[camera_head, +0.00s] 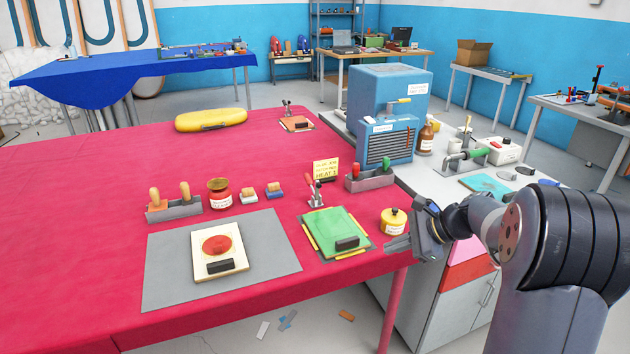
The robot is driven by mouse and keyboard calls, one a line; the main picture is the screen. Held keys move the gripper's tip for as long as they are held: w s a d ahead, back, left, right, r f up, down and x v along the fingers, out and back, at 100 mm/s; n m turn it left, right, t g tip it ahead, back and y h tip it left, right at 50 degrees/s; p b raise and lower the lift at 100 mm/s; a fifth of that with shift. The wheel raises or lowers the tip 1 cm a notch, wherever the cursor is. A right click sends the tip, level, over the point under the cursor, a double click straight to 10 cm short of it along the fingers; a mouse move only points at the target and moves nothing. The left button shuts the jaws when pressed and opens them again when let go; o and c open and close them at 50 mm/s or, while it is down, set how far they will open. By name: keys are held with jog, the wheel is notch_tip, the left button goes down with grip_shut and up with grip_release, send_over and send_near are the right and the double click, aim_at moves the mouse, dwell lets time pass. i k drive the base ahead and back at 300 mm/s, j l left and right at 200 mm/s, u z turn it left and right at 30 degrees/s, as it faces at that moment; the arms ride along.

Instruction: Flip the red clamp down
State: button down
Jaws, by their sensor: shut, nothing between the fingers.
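A small metal toggle clamp with a red handle (309,183) stands at the back edge of the green board (325,222) on the red-covered table. Its handle points up and leans a little left. A black block (347,243) lies on the board's front right part. My gripper (397,245) is shut and empty at the table's right front edge, to the right of the green board and in front of the clamp. It is apart from the clamp.
A yellow jar (393,221) stands close behind my gripper. A grey tool holder (370,181) and a yellow note (325,169) stand behind the clamp. A grey mat (170,275) with a cream board (219,262) lies left. The red table's far left is clear.

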aim_at(306, 176)
jog(key=i+l+u, duration=0.4)
jog(key=i, duration=0.35)
jog(key=i+l+u, duration=0.45)
jog(key=i+l, duration=0.25)
